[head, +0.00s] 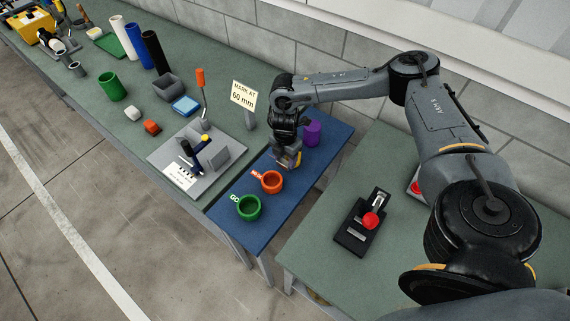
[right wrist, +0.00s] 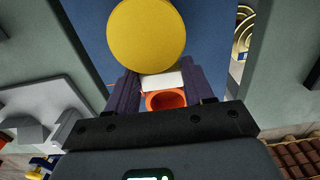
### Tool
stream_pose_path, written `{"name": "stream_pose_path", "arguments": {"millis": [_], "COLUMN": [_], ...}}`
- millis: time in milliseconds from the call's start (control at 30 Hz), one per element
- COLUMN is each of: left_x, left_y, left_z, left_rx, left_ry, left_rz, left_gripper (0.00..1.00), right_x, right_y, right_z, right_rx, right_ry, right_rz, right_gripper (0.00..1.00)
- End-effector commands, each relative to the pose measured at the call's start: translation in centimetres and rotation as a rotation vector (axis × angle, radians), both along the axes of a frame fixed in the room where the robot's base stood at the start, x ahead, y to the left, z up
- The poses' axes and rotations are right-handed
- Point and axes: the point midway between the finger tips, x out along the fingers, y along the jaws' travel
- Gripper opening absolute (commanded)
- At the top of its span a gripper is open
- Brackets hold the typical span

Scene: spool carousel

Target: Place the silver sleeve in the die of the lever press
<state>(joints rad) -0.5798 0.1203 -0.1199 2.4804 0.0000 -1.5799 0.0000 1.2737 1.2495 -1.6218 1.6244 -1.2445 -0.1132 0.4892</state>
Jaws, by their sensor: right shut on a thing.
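My right gripper (head: 289,160) is over the blue table, just behind an orange-red cup (head: 272,182). It is shut on a yellow round piece, whose flat face (right wrist: 146,37) shows at the fingertips in the right wrist view. The orange-red cup also shows between the fingers (right wrist: 166,101), beyond them. I cannot make out a silver sleeve for certain; a small grey hollow piece (head: 76,69) stands far left on the long bench. No lever press can be told for certain; a black device with a red knob (head: 371,220) is on the right bench. My left gripper is not in view.
On the blue table (head: 226,198) a green cup (head: 249,207) stands in front and a purple cylinder (head: 312,132) behind. The right bench's front left is clear.

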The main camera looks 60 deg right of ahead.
Motion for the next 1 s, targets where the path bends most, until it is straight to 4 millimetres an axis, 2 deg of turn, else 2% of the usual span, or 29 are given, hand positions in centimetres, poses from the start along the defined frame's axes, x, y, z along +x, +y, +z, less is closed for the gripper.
{"name": "stream_pose_path", "arguments": {"millis": [133,400,867,900,1000], "left_x": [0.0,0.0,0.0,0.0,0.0], "left_y": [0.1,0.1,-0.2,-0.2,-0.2], "left_z": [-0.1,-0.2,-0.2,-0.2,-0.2], "left_rx": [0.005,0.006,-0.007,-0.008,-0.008], "left_ry": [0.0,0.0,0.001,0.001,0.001], "left_rz": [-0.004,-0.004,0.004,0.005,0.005], "left_gripper": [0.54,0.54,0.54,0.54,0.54], "right_x": [0.2,0.2,0.2,0.2,0.2], "right_y": [0.0,0.0,0.0,0.0,0.0], "right_z": [-0.7,-3.7,-4.4,-4.4,-4.4], "right_rx": [0.0,0.0,0.0,0.0,0.0], "right_ry": [0.001,0.001,0.0,0.0,-0.001], "right_rz": [0.0,-0.001,-0.001,-0.001,-0.001], "right_gripper": [0.23,0.23,0.23,0.54,0.69]}}
